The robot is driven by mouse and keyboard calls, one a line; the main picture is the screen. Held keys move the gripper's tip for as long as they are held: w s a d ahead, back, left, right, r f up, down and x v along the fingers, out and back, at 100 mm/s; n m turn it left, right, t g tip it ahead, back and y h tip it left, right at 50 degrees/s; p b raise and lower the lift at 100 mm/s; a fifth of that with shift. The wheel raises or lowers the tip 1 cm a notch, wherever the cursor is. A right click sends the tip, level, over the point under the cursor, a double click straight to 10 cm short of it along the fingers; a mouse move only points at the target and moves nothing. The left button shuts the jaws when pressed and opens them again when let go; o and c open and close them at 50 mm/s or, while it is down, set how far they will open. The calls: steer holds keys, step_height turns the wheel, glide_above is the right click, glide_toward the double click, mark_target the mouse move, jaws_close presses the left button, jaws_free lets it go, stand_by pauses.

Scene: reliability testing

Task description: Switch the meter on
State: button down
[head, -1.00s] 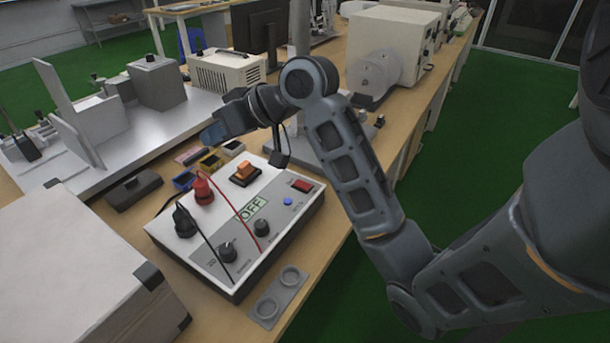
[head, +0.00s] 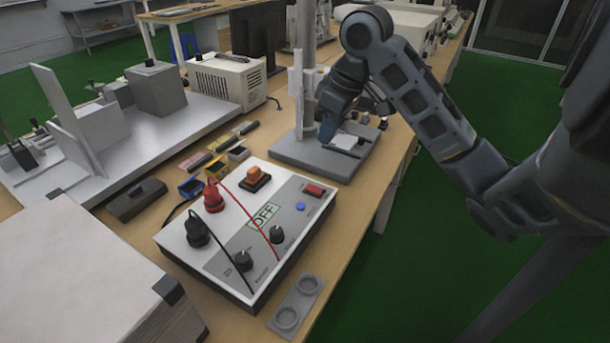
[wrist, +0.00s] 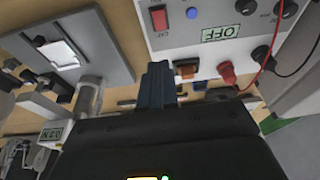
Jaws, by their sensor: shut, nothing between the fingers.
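The meter (head: 190,262) is a white and grey box on the wooden table, with its display (head: 264,216) reading OFF. An orange rocker switch (head: 255,176) sits on its top near the back. A red switch (head: 314,190) and a blue button (head: 300,206) are on its right side. Red (head: 213,198) and black (head: 197,232) plugs with leads are on the left, and two black knobs at the front. My gripper (head: 327,130) is shut and empty, behind and right of the meter, over the grey stand base. In the wrist view, the shut fingers (wrist: 157,85) appear beside the orange switch (wrist: 187,70).
A grey stand (head: 290,152) with a vertical column is behind the meter. Small coloured boxes (head: 190,187) lie at the meter's back left. A large light box (head: 70,270) is at front left. A grey two-ring holder (head: 300,300) lies at the front table edge.

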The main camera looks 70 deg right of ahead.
steer(key=b, duration=0.3)
glide_toward(310, 186)
steer(key=x, duration=0.5)
steer(key=shift+w+f, duration=0.1)
steer(key=shift+w, duration=0.05)
steer(key=shift+f, duration=0.65)
steer(key=shift+d, duration=0.1)
